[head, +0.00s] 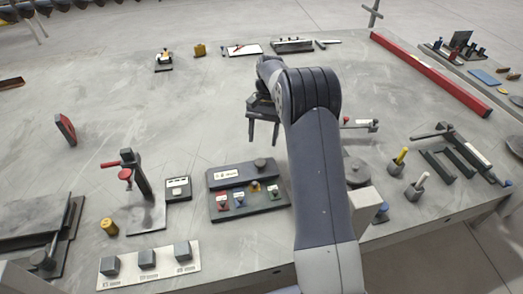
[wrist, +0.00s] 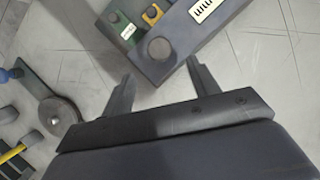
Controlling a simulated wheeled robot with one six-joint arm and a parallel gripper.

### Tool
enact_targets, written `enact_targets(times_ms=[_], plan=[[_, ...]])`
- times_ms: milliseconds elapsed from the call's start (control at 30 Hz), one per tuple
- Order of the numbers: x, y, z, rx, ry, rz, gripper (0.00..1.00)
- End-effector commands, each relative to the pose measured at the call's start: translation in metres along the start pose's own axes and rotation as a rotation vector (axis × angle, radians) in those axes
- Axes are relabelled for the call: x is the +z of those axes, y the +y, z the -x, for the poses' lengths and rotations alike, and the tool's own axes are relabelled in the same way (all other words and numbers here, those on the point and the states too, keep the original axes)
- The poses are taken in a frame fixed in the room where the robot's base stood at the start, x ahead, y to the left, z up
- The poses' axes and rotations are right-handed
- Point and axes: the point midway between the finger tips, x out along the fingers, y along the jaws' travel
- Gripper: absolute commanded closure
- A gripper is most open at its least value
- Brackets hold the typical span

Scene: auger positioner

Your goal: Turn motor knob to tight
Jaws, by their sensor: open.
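A round grey knob (head: 260,163) stands at the right end of a dark raised panel (head: 233,175) with a white label. The knob (wrist: 160,48) also shows in the wrist view, upright on the panel (wrist: 186,40). It looks like the motor knob, but I cannot read its label or its setting marks. My gripper (head: 263,143) is open and empty above the table, just beyond the panel in the head view. In the wrist view my gripper (wrist: 160,68) has its fingers spread, with the knob ahead, between their lines. The fingers appear apart from the knob.
Small red, blue, yellow and green switches (head: 239,198) sit in front of the panel. A round grey disc (wrist: 58,112) lies left in the wrist view. A red-handled clamp stand (head: 130,175) stands left of the panel. The table behind is mostly clear.

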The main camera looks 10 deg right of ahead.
Motion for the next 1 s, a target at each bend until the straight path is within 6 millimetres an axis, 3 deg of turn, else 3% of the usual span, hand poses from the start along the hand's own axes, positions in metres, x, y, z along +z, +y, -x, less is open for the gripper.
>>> enact_targets(times_ms=[200,400,767,1000], plan=[[-0.001,0.000,0.027,-0.001,0.001,-0.001,0.43],[0.000,0.001,0.034,0.000,0.000,-0.002,0.43],[0.000,0.000,0.031,0.001,-0.002,-0.001,0.43],[0.001,0.000,0.004,0.002,-0.004,0.000,0.43]])
